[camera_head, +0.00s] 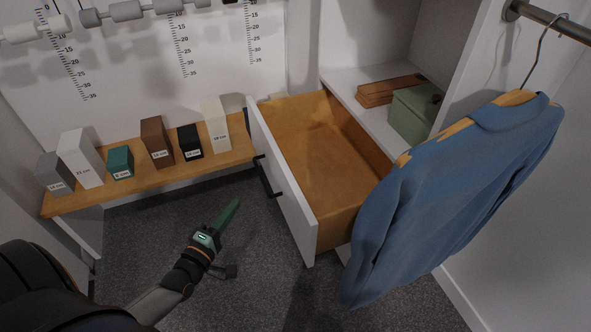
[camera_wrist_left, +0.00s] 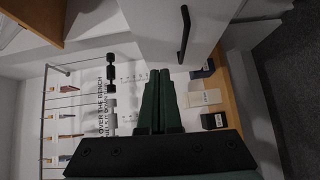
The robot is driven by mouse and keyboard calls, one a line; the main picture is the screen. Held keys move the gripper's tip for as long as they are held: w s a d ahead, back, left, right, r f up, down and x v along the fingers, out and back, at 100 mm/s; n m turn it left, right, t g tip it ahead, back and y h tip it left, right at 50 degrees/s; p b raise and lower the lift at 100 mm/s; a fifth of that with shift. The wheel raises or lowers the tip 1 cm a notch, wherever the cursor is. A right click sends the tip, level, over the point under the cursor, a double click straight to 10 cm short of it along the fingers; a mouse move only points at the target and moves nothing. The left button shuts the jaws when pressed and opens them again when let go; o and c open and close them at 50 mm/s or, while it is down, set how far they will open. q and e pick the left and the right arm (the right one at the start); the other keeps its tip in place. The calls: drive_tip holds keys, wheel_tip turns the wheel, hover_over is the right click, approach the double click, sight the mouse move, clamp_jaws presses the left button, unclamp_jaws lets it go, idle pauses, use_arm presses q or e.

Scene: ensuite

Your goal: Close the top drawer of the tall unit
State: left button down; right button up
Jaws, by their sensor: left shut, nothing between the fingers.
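The top drawer (camera_head: 290,190) of the tall unit (camera_head: 372,110) is pulled well out, and its wooden inside is bare. Its white front faces left and carries a dark bar handle (camera_head: 268,177). The handle also shows at the top of the left wrist view (camera_wrist_left: 184,34). My left gripper (camera_head: 229,216) has green fingers and is shut and empty. It is to the left of the drawer front, apart from it and from the handle. In the left wrist view the closed fingers (camera_wrist_left: 158,100) point toward the drawer side. My right gripper is not in view.
A blue sweater (camera_head: 455,190) on a hanger overlaps the drawer's right side. A green box (camera_head: 414,112) and a wooden box (camera_head: 388,90) sit on the unit. A low wooden bench (camera_head: 140,186) carries several labelled blocks. Grey carpet left of the drawer is clear.

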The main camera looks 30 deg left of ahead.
use_arm(q)
drive_tip(key=w, duration=0.2)
drive_tip(key=b, duration=0.2)
approach(274, 163)
drive_tip(key=w+a, duration=0.3)
drive_tip(key=w, duration=0.1)
drive_tip(key=w+d, duration=0.2)
drive_tip(key=shift+w+d+f+n, duration=0.1)
drive_tip(key=shift+f+n, duration=0.2)
drive_tip(key=shift+f, duration=0.05)
drive_tip(key=shift+d, duration=0.1)
